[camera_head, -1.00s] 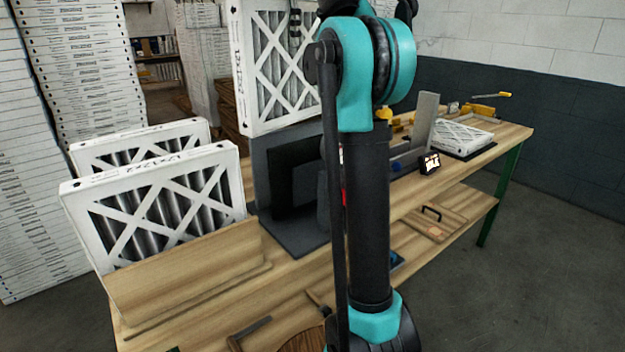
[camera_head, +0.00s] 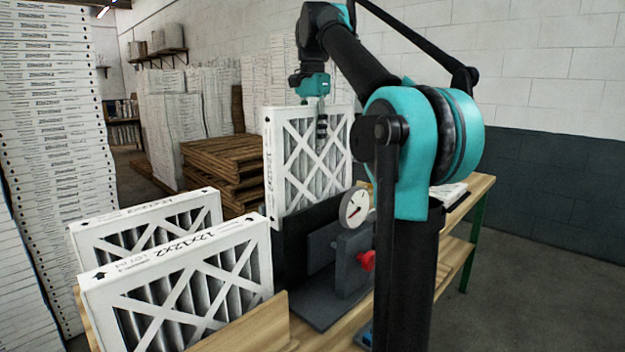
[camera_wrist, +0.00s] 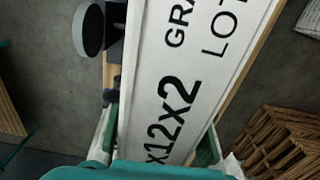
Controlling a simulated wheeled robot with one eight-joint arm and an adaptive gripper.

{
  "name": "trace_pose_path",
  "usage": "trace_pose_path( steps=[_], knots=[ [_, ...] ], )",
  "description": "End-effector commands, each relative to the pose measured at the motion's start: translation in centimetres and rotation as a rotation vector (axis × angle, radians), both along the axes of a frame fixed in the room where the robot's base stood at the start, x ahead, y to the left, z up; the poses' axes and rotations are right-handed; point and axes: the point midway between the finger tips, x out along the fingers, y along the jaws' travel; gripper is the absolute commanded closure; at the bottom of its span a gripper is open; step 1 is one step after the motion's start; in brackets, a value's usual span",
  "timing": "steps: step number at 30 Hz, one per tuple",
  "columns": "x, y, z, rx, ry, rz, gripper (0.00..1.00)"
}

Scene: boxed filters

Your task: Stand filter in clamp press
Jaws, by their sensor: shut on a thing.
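A white-framed pleated filter (camera_head: 285,165) stands upright in my gripper (camera_head: 321,128), which is shut on its upper part. In the wrist view my gripper (camera_wrist: 160,140) has a finger on each side of the filter's white printed edge (camera_wrist: 185,70). The dark grey clamp press (camera_head: 322,308) is on the bench, with a round dial (camera_head: 354,208) and a red knob (camera_head: 367,260). The filter's lower edge is at the press's back plate (camera_head: 292,250); whether they touch is hidden. The dial also shows in the wrist view (camera_wrist: 88,30).
Two more filters, a front one (camera_head: 180,285) and a rear one (camera_head: 150,228), stand in a wooden holder (camera_head: 250,330) at the left of the bench. Stacked boxes (camera_head: 55,130) and pallets (camera_head: 215,165) stand behind. My arm hides part of the bench at right.

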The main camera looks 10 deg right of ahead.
Motion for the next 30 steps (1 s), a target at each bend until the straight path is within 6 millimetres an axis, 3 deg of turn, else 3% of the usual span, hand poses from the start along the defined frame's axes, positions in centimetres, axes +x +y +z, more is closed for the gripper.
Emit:
trace_pose_path(
  steps=[9, 17, 24, 30],
  knots=[
    [-0.1, 0.0, -6.9, 0.000, 0.000, 0.000, 1.00],
    [0.0, 0.0, -8.7, 0.000, 0.000, 0.000, 1.00],
    [0.0, 0.0, -11.7, 0.000, 0.000, 0.000, 1.00],
    [0.0, 0.0, -12.1, 0.000, 0.000, 0.000, 1.00]
  ],
)
